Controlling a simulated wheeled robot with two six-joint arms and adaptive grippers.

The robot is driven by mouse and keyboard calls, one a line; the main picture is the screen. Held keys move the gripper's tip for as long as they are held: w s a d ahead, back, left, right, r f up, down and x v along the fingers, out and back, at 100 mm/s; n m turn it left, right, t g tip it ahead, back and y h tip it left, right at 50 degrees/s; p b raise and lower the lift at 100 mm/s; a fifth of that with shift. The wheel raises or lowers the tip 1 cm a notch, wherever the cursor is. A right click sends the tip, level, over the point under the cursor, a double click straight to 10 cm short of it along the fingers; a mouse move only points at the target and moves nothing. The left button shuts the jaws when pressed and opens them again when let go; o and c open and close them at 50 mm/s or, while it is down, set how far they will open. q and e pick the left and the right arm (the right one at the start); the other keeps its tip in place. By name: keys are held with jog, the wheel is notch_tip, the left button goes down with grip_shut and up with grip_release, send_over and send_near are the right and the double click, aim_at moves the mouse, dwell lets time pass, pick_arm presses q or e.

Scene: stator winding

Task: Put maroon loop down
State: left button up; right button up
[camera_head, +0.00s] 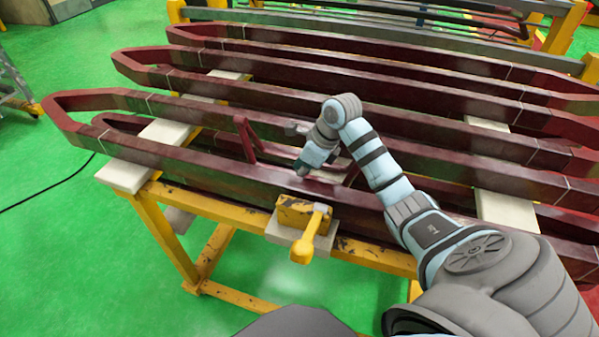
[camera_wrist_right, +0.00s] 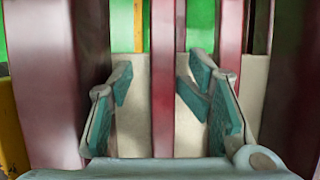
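Several long maroon loops lie on the yellow stand; the front one (camera_head: 62,112) has its bent end at the left. A smaller maroon loop (camera_head: 110,121) shows inside it, partly hidden. A short bent maroon piece (camera_head: 247,140) stands up between the bars, left of my right gripper (camera_head: 309,165). In the right wrist view, my right gripper (camera_wrist_right: 160,85) is open. Its teal-padded fingers stand on either side of a thin maroon bar (camera_wrist_right: 163,110), with gaps on both sides. I cannot tell which loop this bar belongs to. My left gripper is not in view.
The yellow stand (camera_head: 165,228) carries pale support blocks (camera_head: 127,175) under the loops. A yellow clamp with a handle (camera_head: 306,243) sits at its front edge, close to my right arm. More racks stand behind.

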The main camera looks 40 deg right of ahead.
jog(key=shift+s+f, duration=0.2)
jog(key=shift+s, duration=0.05)
jog(key=shift+w+r+p, duration=0.1)
jog(key=shift+r+p, duration=0.45)
jog(key=shift+p, duration=0.1)
jog(key=v, duration=1)
jog(key=shift+d+r, duration=0.25)
jog(key=shift+r, duration=0.15)
jog(key=o, duration=0.6)
jog(key=d+r, duration=0.2)
jog(key=r, duration=0.1)
jog(key=shift+w+d+p, duration=0.2)
jog(key=shift+w+p, duration=0.2)
jog(key=o, duration=0.3)
jog(key=shift+w+d+f, duration=0.15)
jog(key=shift+f, duration=0.1)
jog(key=o, duration=0.4)
jog(key=x, duration=1.4)
jog(key=shift+w, duration=0.3)
